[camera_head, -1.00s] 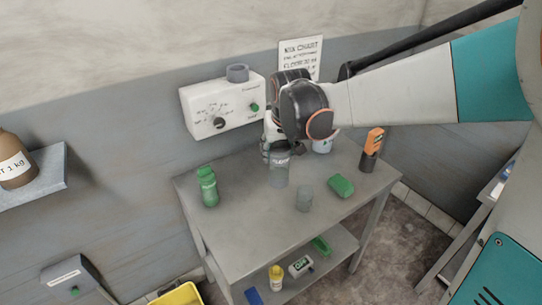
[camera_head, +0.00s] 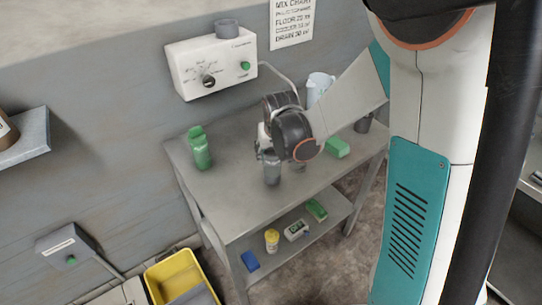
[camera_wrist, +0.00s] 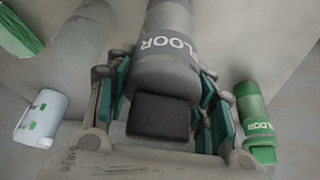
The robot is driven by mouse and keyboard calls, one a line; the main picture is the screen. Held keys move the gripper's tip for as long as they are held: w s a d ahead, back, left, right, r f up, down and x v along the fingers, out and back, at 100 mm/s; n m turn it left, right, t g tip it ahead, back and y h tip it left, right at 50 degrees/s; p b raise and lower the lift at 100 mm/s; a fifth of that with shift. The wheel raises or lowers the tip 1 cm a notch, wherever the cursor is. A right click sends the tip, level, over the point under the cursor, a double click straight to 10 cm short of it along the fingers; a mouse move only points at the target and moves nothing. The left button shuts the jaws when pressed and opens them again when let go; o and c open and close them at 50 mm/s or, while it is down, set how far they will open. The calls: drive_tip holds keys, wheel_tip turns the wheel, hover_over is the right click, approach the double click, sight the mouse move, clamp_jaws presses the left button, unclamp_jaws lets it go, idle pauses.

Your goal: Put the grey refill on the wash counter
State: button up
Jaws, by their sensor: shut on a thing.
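The grey refill (camera_head: 272,168) is a grey bottle with a dark cap and white "FLOOR" lettering, which shows in the wrist view (camera_wrist: 165,45). My gripper (camera_head: 268,152) is shut around it, with a finger on each side in the wrist view (camera_wrist: 163,90). The refill is over the grey table (camera_head: 240,205); I cannot tell whether its base touches the top. A counter-like surface (camera_head: 531,186) shows at the right edge, mostly hidden by my body; I cannot tell if it is the wash counter.
A green bottle (camera_head: 201,152) stands left on the table. A white dispenser (camera_head: 212,65) is on the wall. A yellow bucket (camera_head: 180,280) is on the floor.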

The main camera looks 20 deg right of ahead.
drive_tip(key=shift+f, duration=0.7)
drive_tip(key=shift+f, duration=0.1)
drive_tip(key=o, duration=1.2)
drive_tip(key=shift+s+r, duration=0.15)
drive_tip(key=shift+r, duration=0.4)
drive_tip(key=p+v, duration=0.3)
drive_tip(key=v, duration=0.9)
drive_tip(key=s+r+t, duration=0.1)
drive_tip(key=s+r, duration=0.1)
drive_tip(key=s, duration=0.4)
drive_tip(key=s+r, duration=0.3)
drive_tip(key=s, duration=0.3)
drive_tip(key=s+r+n+t, duration=0.1)
drive_tip(key=s+r, duration=0.2)
drive_tip(key=s, duration=0.4)
drive_tip(key=shift+d+r+t, duration=0.15)
drive_tip(key=shift+d+t, duration=0.1)
drive_tip(key=shift+t, duration=0.05)
